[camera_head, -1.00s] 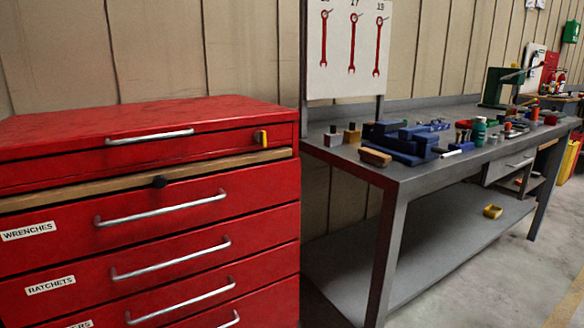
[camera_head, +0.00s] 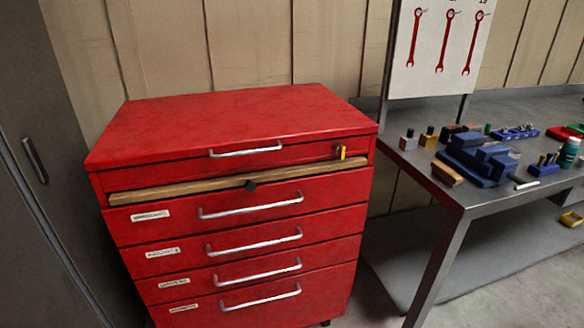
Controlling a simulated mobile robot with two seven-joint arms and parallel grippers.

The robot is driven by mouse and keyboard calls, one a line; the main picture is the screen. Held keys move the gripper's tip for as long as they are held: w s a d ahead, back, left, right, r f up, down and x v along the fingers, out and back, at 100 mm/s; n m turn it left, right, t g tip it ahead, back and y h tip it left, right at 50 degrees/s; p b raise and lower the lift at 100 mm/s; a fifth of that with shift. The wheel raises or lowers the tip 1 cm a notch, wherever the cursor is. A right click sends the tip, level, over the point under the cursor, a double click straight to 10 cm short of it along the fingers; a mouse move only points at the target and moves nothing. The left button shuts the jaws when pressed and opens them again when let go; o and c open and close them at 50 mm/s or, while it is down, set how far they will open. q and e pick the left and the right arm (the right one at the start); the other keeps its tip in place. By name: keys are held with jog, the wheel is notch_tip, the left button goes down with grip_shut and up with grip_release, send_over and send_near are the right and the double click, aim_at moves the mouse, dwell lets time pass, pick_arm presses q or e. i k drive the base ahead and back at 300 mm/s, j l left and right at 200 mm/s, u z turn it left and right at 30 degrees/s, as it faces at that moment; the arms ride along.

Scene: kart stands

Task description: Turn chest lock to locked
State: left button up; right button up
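The red tool chest (camera_head: 230,110) stands in the middle left of the head view, with its drawers closed. Its lock (camera_head: 341,152) is a small yellow piece at the right end of the top front panel. The yellow piece stands roughly upright. Neither of my grippers shows in the view, and nothing touches the chest.
A grey workbench (camera_head: 465,200) stands to the right, with a blue vise (camera_head: 478,160) and small tools on it. A dark grey cabinet (camera_head: 45,200) is at the left edge. A wrench board (camera_head: 440,50) hangs behind. Bare floor (camera_head: 475,300) shows at the lower right.

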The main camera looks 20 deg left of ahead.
aim_at(339, 148)
jog(key=l+u, duration=0.15)
jog(key=u, duration=0.65)
jog(key=l+u, duration=0.4)
jog(key=k+l+u, duration=0.1)
jog(key=l+u, duration=0.3)
jog(key=k+l+u, duration=0.2)
jog(key=l, duration=0.2)
jog(key=k+l+u, duration=0.15)
jog(key=l, duration=0.25)
jog(key=k+l, duration=0.2)
jog(key=l, duration=0.15)
jog(key=k+l, duration=0.2)
jog(key=l, duration=0.2)
jog(key=k+l+u, duration=0.1)
jog(key=l, duration=0.25)
jog(key=k+l, duration=0.3)
